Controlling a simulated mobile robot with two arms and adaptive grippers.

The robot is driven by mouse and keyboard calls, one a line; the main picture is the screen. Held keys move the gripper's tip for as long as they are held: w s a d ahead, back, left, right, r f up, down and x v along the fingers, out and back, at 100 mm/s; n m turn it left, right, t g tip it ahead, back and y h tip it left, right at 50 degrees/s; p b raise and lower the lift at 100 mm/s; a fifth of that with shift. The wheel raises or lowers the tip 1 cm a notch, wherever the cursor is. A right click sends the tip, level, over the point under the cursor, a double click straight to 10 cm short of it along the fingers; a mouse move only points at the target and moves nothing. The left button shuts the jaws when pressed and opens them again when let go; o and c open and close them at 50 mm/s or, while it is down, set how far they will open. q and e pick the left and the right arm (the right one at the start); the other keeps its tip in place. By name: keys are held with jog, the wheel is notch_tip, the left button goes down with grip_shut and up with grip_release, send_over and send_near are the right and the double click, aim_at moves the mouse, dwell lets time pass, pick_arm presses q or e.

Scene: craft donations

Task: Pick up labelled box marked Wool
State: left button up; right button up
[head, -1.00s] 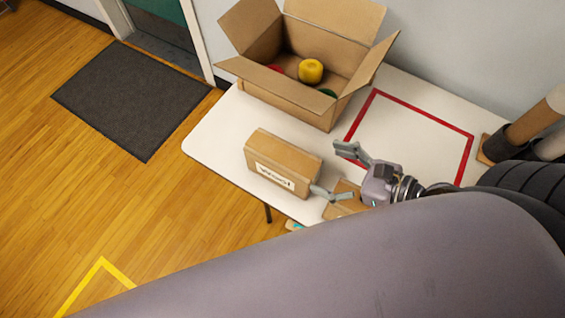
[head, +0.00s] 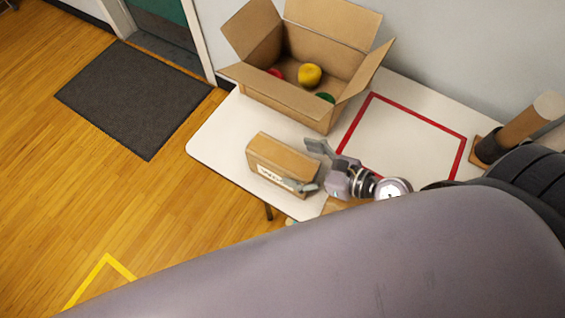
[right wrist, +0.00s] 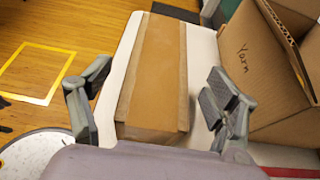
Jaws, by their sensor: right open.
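The small closed brown box (head: 280,158) with a white label on its front side lies on the white table; the label's writing is partly covered and too blurred to read surely. In the right wrist view the box (right wrist: 155,75) lies lengthwise between the spread fingers. My right gripper (head: 313,166) is open at the box's right end, one finger on the far side and one by the labelled side. My left gripper is not in view.
A large open carton (head: 285,100) with yellow, red and green items stands behind the box; its side reads "Yarn" in the right wrist view (right wrist: 245,60). A red taped square (head: 372,97) is bare. Cardboard tubes (head: 528,122) stand at right. Another brown box (head: 340,204) is partly hidden.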

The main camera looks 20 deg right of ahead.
aim_at(286, 159)
jog(key=x, duration=0.5)
jog(key=shift+w+a, duration=0.15)
jog(key=shift+c, duration=0.3)
jog(key=shift+f, duration=0.1)
grip_shut()
dwell(0.5)
